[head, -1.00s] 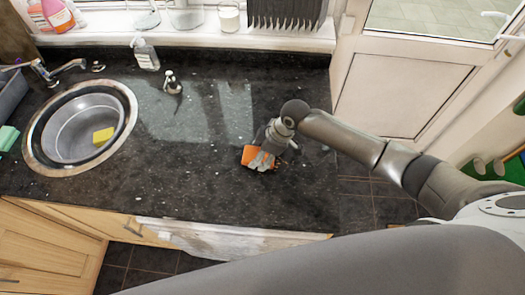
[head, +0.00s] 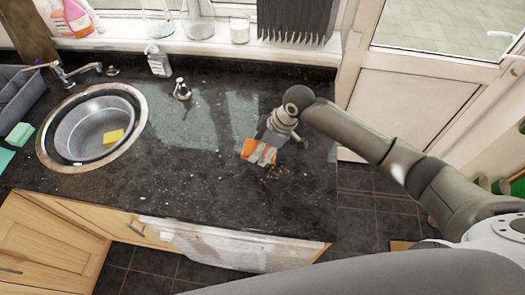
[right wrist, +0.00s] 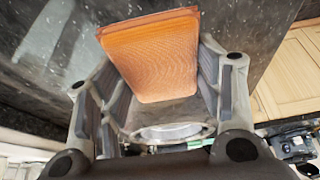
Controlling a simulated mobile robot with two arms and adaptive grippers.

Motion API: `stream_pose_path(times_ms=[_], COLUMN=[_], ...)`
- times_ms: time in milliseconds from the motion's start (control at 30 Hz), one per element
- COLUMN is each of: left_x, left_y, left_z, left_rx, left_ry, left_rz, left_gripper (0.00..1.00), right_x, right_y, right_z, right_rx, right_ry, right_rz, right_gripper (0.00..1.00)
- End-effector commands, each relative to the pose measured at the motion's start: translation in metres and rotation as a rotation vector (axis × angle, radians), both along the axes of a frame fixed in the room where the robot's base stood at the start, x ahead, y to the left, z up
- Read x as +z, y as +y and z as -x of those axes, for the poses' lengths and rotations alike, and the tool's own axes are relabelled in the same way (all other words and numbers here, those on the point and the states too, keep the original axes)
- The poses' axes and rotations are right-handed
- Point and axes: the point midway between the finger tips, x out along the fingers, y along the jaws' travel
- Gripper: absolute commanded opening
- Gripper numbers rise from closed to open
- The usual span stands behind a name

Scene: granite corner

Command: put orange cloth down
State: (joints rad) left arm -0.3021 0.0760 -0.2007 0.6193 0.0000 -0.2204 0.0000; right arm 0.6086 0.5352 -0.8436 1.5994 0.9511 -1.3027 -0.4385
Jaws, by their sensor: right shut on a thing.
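The orange cloth (head: 248,147) is a small folded pad in my right gripper (head: 262,153), over the right part of the black granite counter (head: 190,190). In the right wrist view the cloth (right wrist: 155,55) sits between the two fingers of the gripper (right wrist: 155,85), which is shut on it. It is low over the counter; whether it touches the surface I cannot tell. Small brown crumbs (head: 280,173) lie on the counter just right of and in front of the gripper. My left gripper is out of view.
A round sink (head: 92,125) with a yellow sponge (head: 113,136) is at the left. A soap dispenser (head: 181,90) and a spray bottle (head: 157,61) stand at the back. The counter between sink and gripper is clear. Its right edge is near my arm.

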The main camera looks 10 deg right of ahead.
Motion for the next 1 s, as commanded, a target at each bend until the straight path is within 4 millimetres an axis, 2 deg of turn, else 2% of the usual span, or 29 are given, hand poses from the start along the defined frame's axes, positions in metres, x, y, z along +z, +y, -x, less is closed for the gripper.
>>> stream_pose_path(times_ms=[733,867,1000], left_x=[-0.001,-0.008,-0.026], left_y=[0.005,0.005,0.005], left_z=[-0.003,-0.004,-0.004], left_rx=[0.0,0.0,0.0], left_ry=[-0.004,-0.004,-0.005], left_rz=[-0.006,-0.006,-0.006], left_gripper=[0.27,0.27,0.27], right_x=[0.0,0.002,0.009], right_y=[0.0,-0.002,-0.008], right_z=[0.0,-0.001,0.0], right_rx=[-0.002,-0.033,-0.129], right_ry=[-0.001,-0.004,-0.008], right_rz=[-0.001,0.0,0.001], right_gripper=[0.41,0.41,0.41])
